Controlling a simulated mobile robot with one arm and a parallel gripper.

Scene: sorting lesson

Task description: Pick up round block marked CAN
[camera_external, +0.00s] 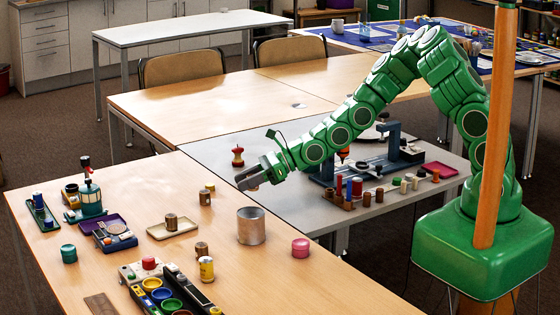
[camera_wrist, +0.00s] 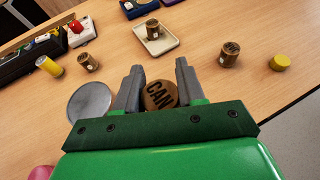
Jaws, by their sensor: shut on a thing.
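The round block marked CAN (camera_wrist: 160,95) is brown wood with dark letters on its top face, which shows in the wrist view. It sits between the two fingers of my gripper (camera_wrist: 159,88), which is shut on it. In the external view my gripper (camera_external: 247,180) is near the right edge of the wooden table, behind the metal cup. There the block is mostly hidden by the fingers, and its height above the table is hard to tell.
A metal cup (camera_external: 251,226) stands close by, with a pink round block (camera_external: 300,247) to its right. Brown round blocks (camera_wrist: 229,54), a yellow one (camera_wrist: 280,62) and a beige tray (camera_wrist: 170,43) lie ahead. A red spool-like piece (camera_external: 238,156) stands behind my gripper.

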